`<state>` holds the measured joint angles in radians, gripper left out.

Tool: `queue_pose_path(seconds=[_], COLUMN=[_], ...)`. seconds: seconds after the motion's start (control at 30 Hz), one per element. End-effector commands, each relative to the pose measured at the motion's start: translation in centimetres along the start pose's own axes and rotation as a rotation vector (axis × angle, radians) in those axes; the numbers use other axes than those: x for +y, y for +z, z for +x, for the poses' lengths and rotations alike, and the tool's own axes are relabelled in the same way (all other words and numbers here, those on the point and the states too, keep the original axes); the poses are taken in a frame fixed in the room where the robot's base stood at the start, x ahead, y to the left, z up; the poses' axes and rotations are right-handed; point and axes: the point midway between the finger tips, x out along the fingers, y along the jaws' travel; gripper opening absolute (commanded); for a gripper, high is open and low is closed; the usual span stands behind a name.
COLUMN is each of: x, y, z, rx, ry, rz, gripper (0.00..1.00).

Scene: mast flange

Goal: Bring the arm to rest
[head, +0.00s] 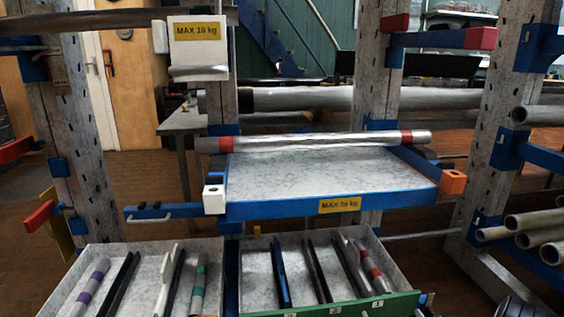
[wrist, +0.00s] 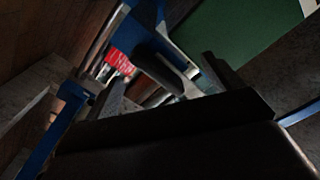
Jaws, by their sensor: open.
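My gripper (wrist: 165,88) shows in the wrist view, its two dark fingers spread apart above a wide dark body. I see nothing gripped between them. Beyond the fingers are a red-banded part (wrist: 120,62) and blue pieces, dim and partly hidden. I cannot make out my gripper in the head view. There, a silver tube with red bands (head: 310,142) lies across the back of a blue-edged shelf (head: 280,208).
Two grey trays stand below the shelf, the left tray (head: 100,250) and the green-fronted right tray (head: 330,307), holding tubes and dark bars. Rack uprights (head: 510,130) with blue arms flank the shelf. Several pipes (head: 545,220) stick out at right. A green surface (wrist: 245,50) shows in the wrist view.

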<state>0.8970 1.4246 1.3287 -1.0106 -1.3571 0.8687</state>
Motion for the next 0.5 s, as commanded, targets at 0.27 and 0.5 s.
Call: queue_pose_path(seconds=[0.27, 0.5], x=[-0.15, -0.24], y=[-0.06, -0.09], z=[-0.01, 0.0], rx=[-0.001, -0.001], ry=[0.0, 0.0], rz=[-0.215, -0.403], gripper=[0.87, 0.87])
